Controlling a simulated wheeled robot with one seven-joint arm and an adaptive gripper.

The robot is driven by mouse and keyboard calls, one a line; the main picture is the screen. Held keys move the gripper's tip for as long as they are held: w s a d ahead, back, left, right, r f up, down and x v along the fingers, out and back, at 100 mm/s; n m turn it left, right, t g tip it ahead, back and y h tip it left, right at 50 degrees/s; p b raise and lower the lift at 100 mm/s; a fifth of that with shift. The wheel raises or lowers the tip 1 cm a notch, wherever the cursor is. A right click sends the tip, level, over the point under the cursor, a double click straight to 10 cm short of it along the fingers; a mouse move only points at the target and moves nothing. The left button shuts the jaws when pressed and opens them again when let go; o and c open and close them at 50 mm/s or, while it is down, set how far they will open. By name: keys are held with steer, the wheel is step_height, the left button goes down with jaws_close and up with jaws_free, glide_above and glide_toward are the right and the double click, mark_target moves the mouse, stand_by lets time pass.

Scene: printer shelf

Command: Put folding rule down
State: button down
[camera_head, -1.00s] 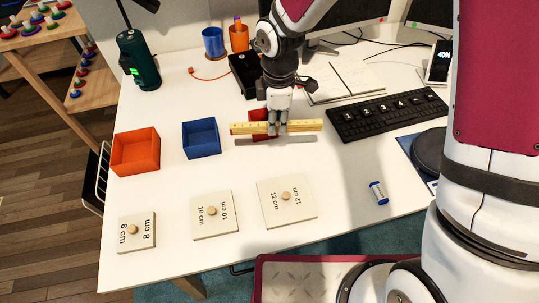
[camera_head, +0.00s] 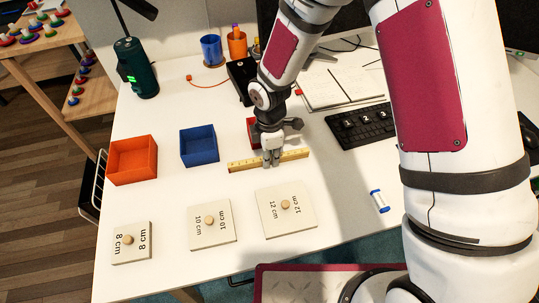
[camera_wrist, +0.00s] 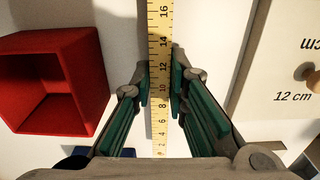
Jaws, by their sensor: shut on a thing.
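The folding rule (camera_head: 242,164) is a yellow strip with black marks. My fingers hide part of the rule in the head view.
Behind my gripper is a red box (camera_head: 252,126), partly hidden; a blue box (camera_head: 199,146) and an orange box (camera_head: 133,160) stand left. In front lie knobbed plates marked 8 cm (camera_head: 132,254), 10 cm (camera_head: 213,236) and 12 cm (camera_head: 287,224). A keyboard (camera_head: 362,128) is right.

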steer(key=shift+f, duration=0.15)
steer(key=c, duration=1.6)
jaws_free()
step_height(320, 180, up, 12)
steer(key=shift+r+p, duration=0.2)
steer(key=shift+p, duration=0.1)
